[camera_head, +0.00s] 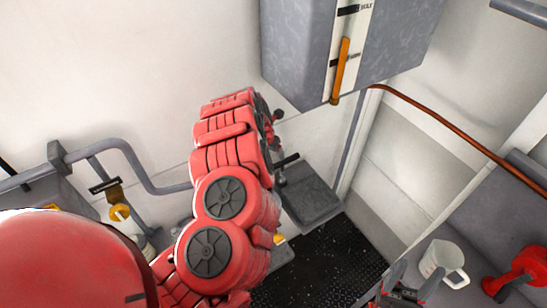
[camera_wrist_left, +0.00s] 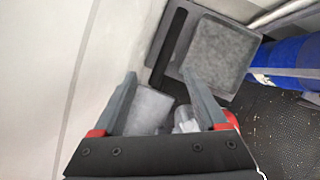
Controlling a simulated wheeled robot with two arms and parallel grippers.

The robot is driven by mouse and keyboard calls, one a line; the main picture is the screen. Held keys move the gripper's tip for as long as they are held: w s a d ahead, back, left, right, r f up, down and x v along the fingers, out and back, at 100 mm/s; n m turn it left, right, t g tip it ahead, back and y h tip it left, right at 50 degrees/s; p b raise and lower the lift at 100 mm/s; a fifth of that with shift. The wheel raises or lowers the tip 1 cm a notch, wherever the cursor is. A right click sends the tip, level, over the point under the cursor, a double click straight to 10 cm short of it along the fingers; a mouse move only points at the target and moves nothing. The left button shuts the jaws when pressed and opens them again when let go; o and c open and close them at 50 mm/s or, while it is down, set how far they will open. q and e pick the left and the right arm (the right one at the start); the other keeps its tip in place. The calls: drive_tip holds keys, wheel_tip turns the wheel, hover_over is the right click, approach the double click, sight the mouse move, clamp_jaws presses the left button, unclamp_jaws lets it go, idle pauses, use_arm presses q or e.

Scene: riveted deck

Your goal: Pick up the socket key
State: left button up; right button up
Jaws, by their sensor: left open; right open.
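I cannot tell any one thing for certain as the socket key. In the head view, a dark bar-shaped handle (camera_head: 286,160) sticks out beside my red left arm, near a grey plate. A black crossbar on a yellow stem (camera_head: 108,188) shows at the left. My left gripper (camera_wrist_left: 160,72) is open in the left wrist view, with nothing held between its fingers. In the head view its fingers are mostly hidden by my arm. My right gripper (camera_head: 412,283) is open and empty at the bottom edge of the head view, left of a white mug.
A grey cabinet with an orange lever (camera_head: 341,70) hangs on the wall. The white mug (camera_head: 444,262) and a red object (camera_head: 517,274) stand at the right. A black perforated floor (camera_head: 325,270) lies below.

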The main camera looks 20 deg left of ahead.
sight(279, 163)
use_arm(q)
drive_tip(key=b+x, duration=0.1)
drive_tip(key=x, duration=0.1)
drive_tip(key=b+x, duration=0.1)
drive_tip(key=x, duration=0.1)
drive_tip(key=s+d+b+x, duration=0.1)
drive_tip(key=b+x, duration=0.1)
drive_tip(key=shift+f, duration=0.1)
drive_tip(key=b+x, duration=0.5)
drive_tip(key=shift+w+a+b, duration=0.15)
drive_tip(key=shift+w+b, duration=0.15)
drive_tip(key=shift+b, duration=0.05)
drive_tip(key=shift+w+d+f+b, duration=0.2)
drive_tip(key=shift+f+b, duration=0.15)
drive_tip(key=shift+b, duration=0.15)
drive_tip(key=b+x, duration=0.5)
drive_tip(key=b, duration=0.1)
drive_tip(key=shift+f, duration=0.2)
drive_tip(key=shift+d, duration=0.1)
drive_tip(key=shift+r, duration=0.2)
